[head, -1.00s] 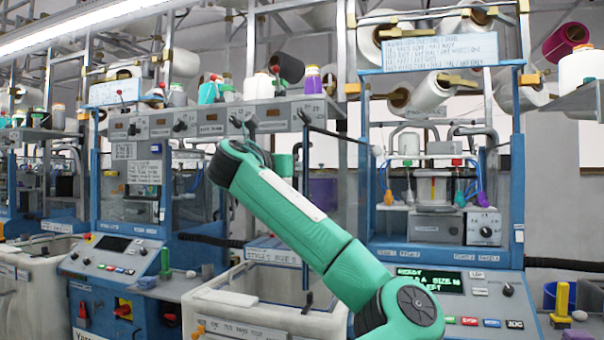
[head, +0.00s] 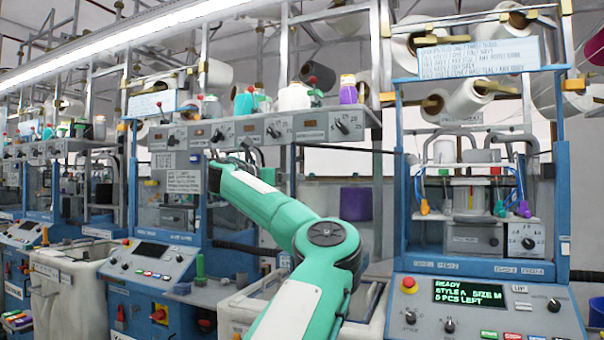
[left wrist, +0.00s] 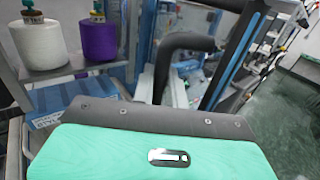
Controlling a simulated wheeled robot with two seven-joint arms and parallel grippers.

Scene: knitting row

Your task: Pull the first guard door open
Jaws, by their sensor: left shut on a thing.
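The guard door (head: 178,216) looks like a clear panel in the blue frame of the middle knitting machine, with a label sheet on or behind it. My left gripper (head: 214,162) is at the right side of that frame, its fingers dark and small. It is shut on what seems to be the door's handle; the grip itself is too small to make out. In the left wrist view, my mint cover hides the fingers. A dark bent bar (left wrist: 185,44) and a slanting blue frame edge (left wrist: 232,62) show beyond it. My right gripper is not in view.
The right machine (head: 478,262) has a lit green screen. A white bin (head: 252,300) stands between the machines, below my arm. Yarn cones stand on the shelf above; a white cone (left wrist: 38,42) and a purple cone (left wrist: 97,40) show at the wrist.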

